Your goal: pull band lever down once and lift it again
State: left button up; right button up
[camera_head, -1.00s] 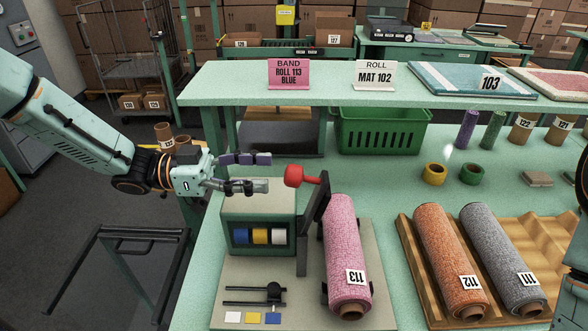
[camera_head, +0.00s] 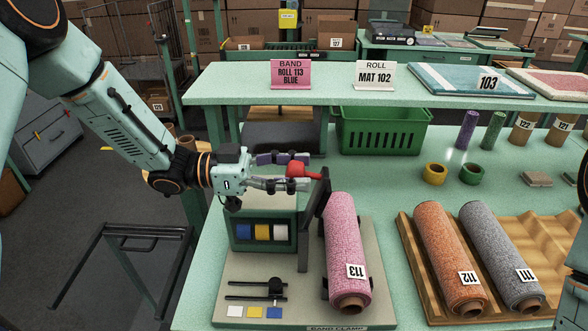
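The band lever (camera_head: 313,222) is a dark arm with a red knob (camera_head: 296,171) at its raised upper end. It stands beside the green band box (camera_head: 238,212), which holds blue, yellow and white bands. The pink roll 113 (camera_head: 343,245) lies just right of the lever. My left gripper (camera_head: 291,172) is level, with its fingers apart above and below the red knob. The knob sits at the fingertips; whether they touch it I cannot tell. My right gripper is out of view; only part of my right arm shows at the right edge.
A selector slider (camera_head: 275,288) stands at the blue square on the clamp base. Orange roll 112 (camera_head: 441,250) and grey roll 111 (camera_head: 500,250) lie in a wooden tray at right. A shelf (camera_head: 225,84) with two signs and a green crate (camera_head: 381,133) stand behind.

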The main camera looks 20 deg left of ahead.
pick_arm(q)
jog(key=shift+w+a+f, duration=0.15)
jog(key=shift+w+f, duration=0.05)
jog(key=shift+w, duration=0.15)
jog(key=c, duration=0.4)
jog(key=shift+s+r, duration=0.15)
jog(key=c, duration=0.5)
grip_shut()
